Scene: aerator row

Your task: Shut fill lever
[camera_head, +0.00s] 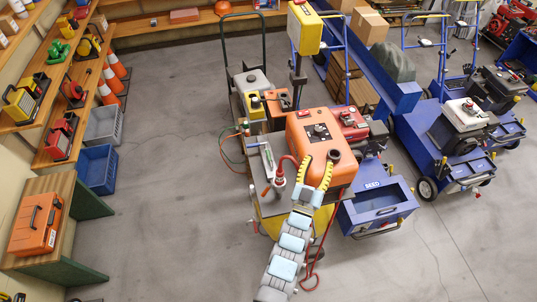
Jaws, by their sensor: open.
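My gripper (319,162) has yellow fingers spread apart with nothing visible between them. It reaches over the near face of the orange tank unit (302,129), which has a dark panel on top. A black round cap (334,155) sits beside the right fingertip. Left of the gripper, a small grey and red valve-like fitting (279,180) with a red hose stands on the cart's grey top. A small orange-red handle (266,190) shows beside it. I cannot tell which part is the fill lever or how it is set; contact with the fingers is also unclear.
A yellow box on a post (304,29) rises behind the tank. A red engine (349,123) and blue aerator machines (445,155) crowd the right. Shelves, orange cones (108,97) and a blue crate (97,168) line the left. Floor between is clear. A red hose hangs near my arm.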

